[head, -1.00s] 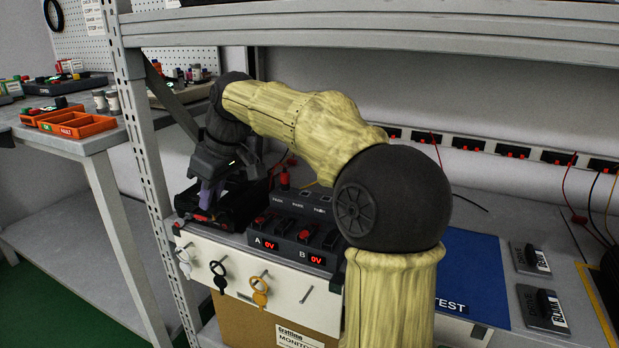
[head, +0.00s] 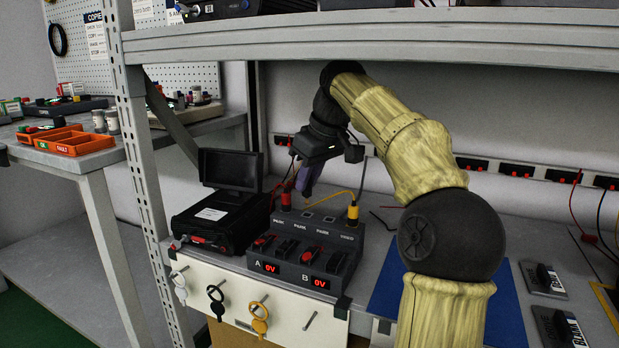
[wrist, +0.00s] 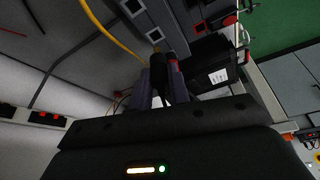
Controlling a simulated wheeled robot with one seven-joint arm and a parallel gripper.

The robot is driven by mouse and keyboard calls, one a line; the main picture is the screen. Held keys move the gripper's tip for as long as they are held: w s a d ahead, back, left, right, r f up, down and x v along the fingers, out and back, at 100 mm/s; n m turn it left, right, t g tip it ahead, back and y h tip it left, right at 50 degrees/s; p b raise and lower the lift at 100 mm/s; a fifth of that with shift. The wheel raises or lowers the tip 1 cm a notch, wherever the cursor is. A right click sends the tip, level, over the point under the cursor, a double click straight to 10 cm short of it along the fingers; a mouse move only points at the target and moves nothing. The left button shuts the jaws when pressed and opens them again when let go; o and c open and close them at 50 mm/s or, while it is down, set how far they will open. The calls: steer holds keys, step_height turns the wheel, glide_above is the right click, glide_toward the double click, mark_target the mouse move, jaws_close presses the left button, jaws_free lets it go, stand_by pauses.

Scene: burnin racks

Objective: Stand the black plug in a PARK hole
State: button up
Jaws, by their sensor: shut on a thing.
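My gripper (head: 305,188) is shut on the black plug (wrist: 158,72), which shows between the two purple-grey fingers in the wrist view. In the head view the plug is hidden or too dark to tell. The gripper hangs above the back of the dark switch box, close to the red plug (head: 286,201), with a gap to the box top. The box (head: 375,235) has a row of holes with PARK labels along its back. The red plug stands in the left one, and two middle holes (head: 308,213) look empty. A yellow plug (head: 352,214) stands at the right end.
A black tester with a raised screen (head: 230,169) stands left of the box. A yellow cable (head: 325,197) arcs behind the box. Rocker switches (head: 310,257) and red displays face front. Keys hang below. The shelf beam (head: 380,36) runs overhead.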

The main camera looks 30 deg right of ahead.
mark_target(309, 196)
steer(key=shift+f+b, duration=0.6)
steer(key=shift+b, duration=0.05)
stand_by(0.4)
steer(key=shift+f+p, duration=0.3)
steer(key=shift+p, duration=0.1)
stand_by(1.5)
steer(key=shift+f+b, duration=0.5)
steer(key=shift+f, duration=0.75)
stand_by(1.6)
steer(key=o, duration=1.3)
steer(key=shift+r, duration=0.1)
steer(key=shift+r+p, duration=2.65)
steer(key=shift+p, duration=0.35)
